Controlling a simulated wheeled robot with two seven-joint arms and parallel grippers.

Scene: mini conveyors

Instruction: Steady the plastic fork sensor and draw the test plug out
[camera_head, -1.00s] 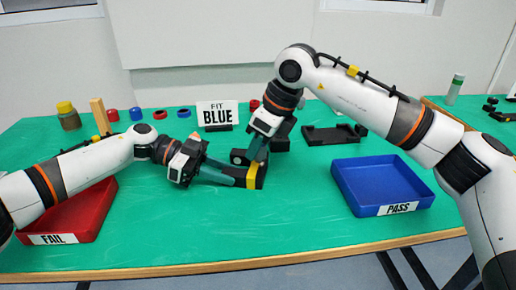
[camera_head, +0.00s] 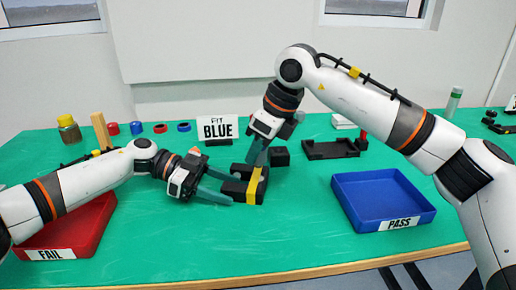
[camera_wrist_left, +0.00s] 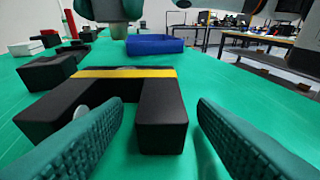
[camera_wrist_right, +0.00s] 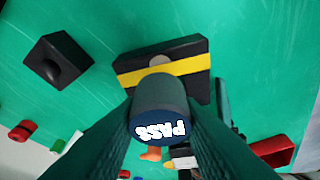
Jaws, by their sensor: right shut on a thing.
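The fork sensor (camera_head: 240,188) is a black U-shaped block with a yellow band, lying on the green table. In the left wrist view the sensor (camera_wrist_left: 160,125) shows its two prongs towards me. My left gripper (camera_head: 231,190) is open, its fingers apart and clear of the sensor. My right gripper (camera_head: 257,158) is above the sensor, shut on the test plug. In the right wrist view the plug (camera_wrist_right: 160,105) is a grey cylinder with a dark blue end marked PASS. The sensor's top and a grey round spot show behind it. I cannot tell the exact gap between plug and sensor.
A black block (camera_head: 280,156) with a round recess stands behind the sensor. A blue PASS tray (camera_head: 345,205) is at right and a red FAIL tray (camera_head: 85,235) at left. A FIT BLUE sign (camera_head: 217,128) stands behind. The table front is clear.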

